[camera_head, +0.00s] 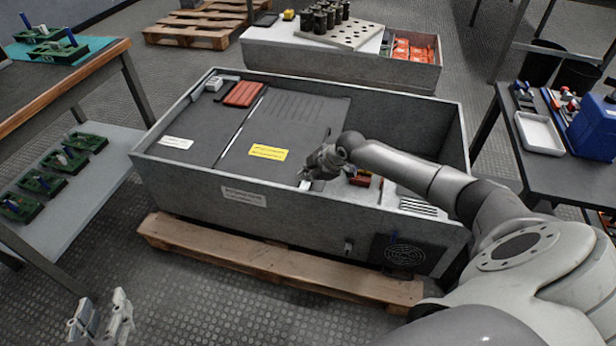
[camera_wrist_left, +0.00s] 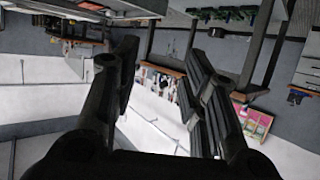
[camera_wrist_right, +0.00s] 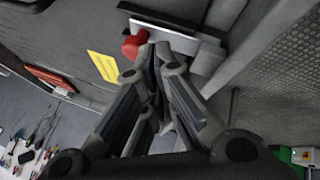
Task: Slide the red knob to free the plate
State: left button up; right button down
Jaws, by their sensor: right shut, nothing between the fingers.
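The red knob (camera_wrist_right: 134,45) shows in the right wrist view on a pale metal strip (camera_wrist_right: 175,36) at the edge of the dark grey plate (camera_wrist_right: 85,30). My right gripper (camera_wrist_right: 158,55) is shut and empty, its fingertips right beside the knob; I cannot tell whether they touch it. In the head view the right gripper (camera_head: 314,172) is over the plate's (camera_head: 290,118) right edge, and the knob is hidden there. The plate bears a yellow label (camera_head: 268,152). My left gripper (camera_head: 100,318) is open and empty, away from the cabinet at the lower left.
The grey cabinet (camera_head: 190,172) stands on a wooden pallet (camera_head: 270,264); its raised walls surround the plate. Right of my right gripper is an open bay with small red parts (camera_head: 362,180). Tables stand on both sides.

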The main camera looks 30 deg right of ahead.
pick_arm(q)
jog(key=shift+w+r, duration=0.1)
jog(key=shift+r, duration=0.15)
pick_arm(e)
jog(key=shift+w+f, duration=0.1)
pick_arm(q)
jog(key=shift+d, duration=0.1)
pick_arm(e)
jog(key=shift+w+d, duration=0.1)
jog(key=shift+w+d+f+b, duration=0.1)
jog(key=shift+w+d+b, duration=0.75)
jog(key=shift+d+b, duration=0.15)
jog(key=shift+w+d, duration=0.1)
pick_arm(q)
notch_tip(320, 180, up, 9)
jog(key=w+d+t+h, duration=0.1)
jog(key=t+h, duration=0.1)
jog(key=t, duration=0.3)
jog(key=shift+w+d+f+t, duration=0.2)
jog(key=shift+w+d+t, duration=0.1)
